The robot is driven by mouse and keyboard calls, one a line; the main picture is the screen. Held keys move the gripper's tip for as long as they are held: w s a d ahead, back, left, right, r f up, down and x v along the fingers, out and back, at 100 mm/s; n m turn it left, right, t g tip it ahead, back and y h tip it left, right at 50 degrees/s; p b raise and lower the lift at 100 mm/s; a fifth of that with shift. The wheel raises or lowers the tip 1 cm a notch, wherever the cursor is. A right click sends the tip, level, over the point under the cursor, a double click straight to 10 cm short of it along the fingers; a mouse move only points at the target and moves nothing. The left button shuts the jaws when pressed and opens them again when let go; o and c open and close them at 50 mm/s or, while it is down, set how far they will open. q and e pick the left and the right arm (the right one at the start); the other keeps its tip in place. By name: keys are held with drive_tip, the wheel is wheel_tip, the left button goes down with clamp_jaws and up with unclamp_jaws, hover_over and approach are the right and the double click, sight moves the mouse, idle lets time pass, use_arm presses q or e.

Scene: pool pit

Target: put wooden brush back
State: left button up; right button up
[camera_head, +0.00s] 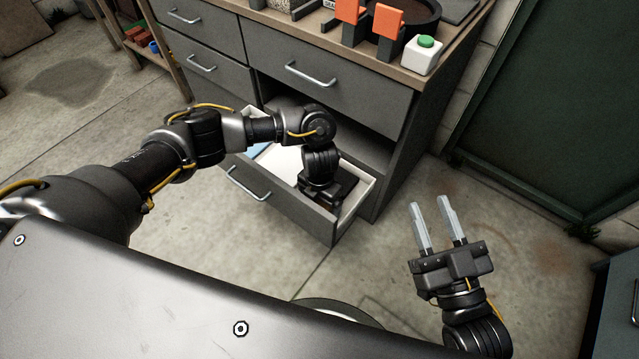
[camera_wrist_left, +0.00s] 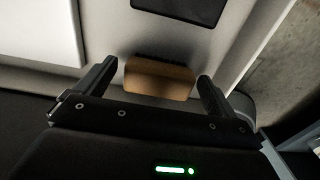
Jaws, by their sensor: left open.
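A wooden brush (camera_wrist_left: 160,80), a tan block with a dark edge along its far side, lies on the light floor of the open drawer (camera_head: 262,192). In the left wrist view it sits between the two fingers of my left gripper (camera_wrist_left: 158,72), which is open with a finger on either side. I cannot tell if the fingers touch it. In the head view my left gripper (camera_head: 322,190) points down into the drawer, and I cannot make out the brush there. My right gripper (camera_head: 429,202) is open and empty, right of the drawer above the concrete floor.
The drawer belongs to a grey cabinet (camera_head: 345,97). A dark flat item (camera_wrist_left: 182,8) and a white flat item (camera_wrist_left: 38,30) also lie in the drawer. On the cabinet top are orange-topped tools (camera_head: 388,20) and a white bottle (camera_head: 423,57) with a green cap. A dark green panel stands at right.

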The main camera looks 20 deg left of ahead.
use_arm(q)
wheel_tip(320, 180, up, 6)
drive_tip(key=p, duration=0.2)
drive_tip(key=shift+f+p, duration=0.2)
drive_tip(key=shift+p, duration=0.15)
drive_tip(key=shift+r+p, duration=1.05)
drive_tip(key=shift+r, duration=1.8)
use_arm(e)
drive_tip(key=s+d+f+m+g+h, duration=0.3)
drive_tip(key=d+f+g+h, duration=0.5)
drive_tip(key=f, duration=0.7)
drive_tip(key=shift+s+d+g+h, duration=0.4)
drive_tip(key=shift+s+d+g, duration=0.3)
drive_tip(key=shift+d+g, duration=0.6)
drive_tip(key=shift+f, duration=0.1)
